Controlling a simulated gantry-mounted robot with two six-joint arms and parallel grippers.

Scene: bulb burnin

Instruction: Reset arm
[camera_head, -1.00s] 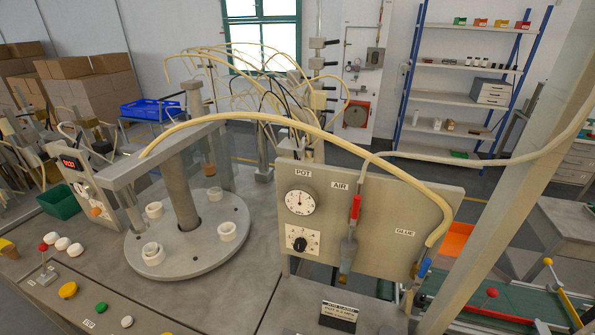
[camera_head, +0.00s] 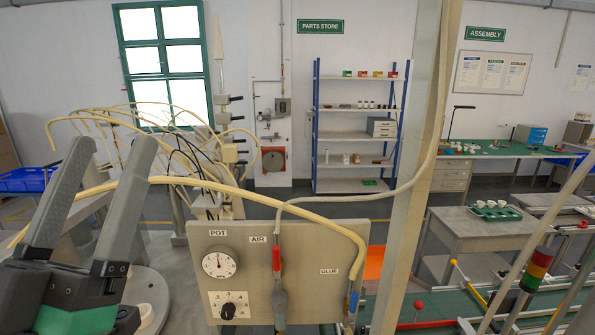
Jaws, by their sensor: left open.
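My left gripper (camera_head: 108,205) is in the lower left of the head view, its two grey fingers pointing up and spread apart. It is open, with nothing between the fingers. It stands in front of the round grey turntable (camera_head: 150,298), which it partly hides. My right gripper is not in view.
A grey panel (camera_head: 262,262) with a POT gauge (camera_head: 220,262), a dial and AIR and GLUE hoses stands right of the left gripper. A pale post (camera_head: 408,180) rises beside it. A signal tower (camera_head: 535,270) and a conveyor area are at the lower right.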

